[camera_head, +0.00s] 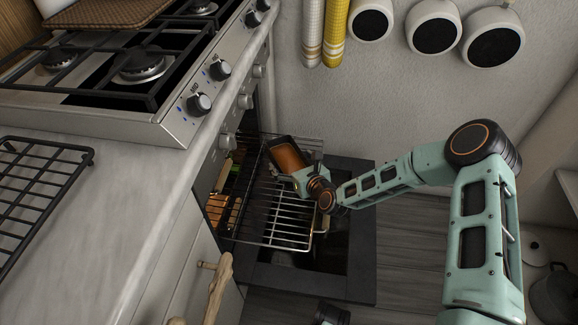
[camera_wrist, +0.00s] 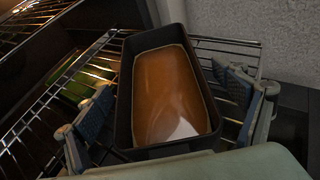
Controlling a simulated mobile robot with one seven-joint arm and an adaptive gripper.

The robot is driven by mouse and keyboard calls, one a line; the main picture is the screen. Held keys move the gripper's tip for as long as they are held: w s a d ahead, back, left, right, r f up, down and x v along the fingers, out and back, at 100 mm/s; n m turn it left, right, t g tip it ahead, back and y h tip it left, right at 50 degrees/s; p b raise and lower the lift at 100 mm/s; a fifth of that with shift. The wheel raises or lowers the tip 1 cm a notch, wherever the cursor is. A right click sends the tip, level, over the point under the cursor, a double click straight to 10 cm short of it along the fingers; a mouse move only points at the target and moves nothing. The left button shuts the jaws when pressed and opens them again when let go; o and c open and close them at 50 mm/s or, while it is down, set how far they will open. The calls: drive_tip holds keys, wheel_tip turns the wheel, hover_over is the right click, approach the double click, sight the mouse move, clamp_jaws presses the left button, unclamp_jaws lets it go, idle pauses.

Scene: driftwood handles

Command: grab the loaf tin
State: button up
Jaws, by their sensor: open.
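The loaf tin (camera_head: 287,156) is dark, rectangular and filled with something orange-brown. It sits on the pulled-out oven rack (camera_head: 272,208), toward the rack's far end. In the wrist view the loaf tin (camera_wrist: 124,100) lies between the two fingers of my gripper (camera_wrist: 165,115). My gripper (camera_head: 303,178) is open, with one blue-padded finger on each side of the near end of the tin. A gap shows between the right finger and the tin; the left finger is close to the wall, and I cannot tell whether it touches. The head view mostly hides the fingers.
The oven door (camera_head: 360,235) hangs open below the rack. The stove (camera_head: 150,75) and counter (camera_head: 90,215) stand to the left. A green item (camera_wrist: 85,88) lies inside the lit oven. The wall (camera_head: 370,110) is close behind the rack.

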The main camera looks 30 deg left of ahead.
sight(291, 169)
drive_tip(key=c, duration=1.8)
drive_tip(key=shift+w+a+r, duration=0.1)
drive_tip(key=shift+c, duration=0.4)
drive_tip(key=shift+r, duration=0.1)
drive_tip(key=shift+r+p, duration=0.5)
drive_tip(key=shift+r, duration=0.8)
drive_tip(key=s+d+r+p, duration=0.4)
drive_tip(key=s+d+r, duration=0.3)
drive_tip(key=s+r, duration=0.3)
drive_tip(key=shift+s, duration=1)
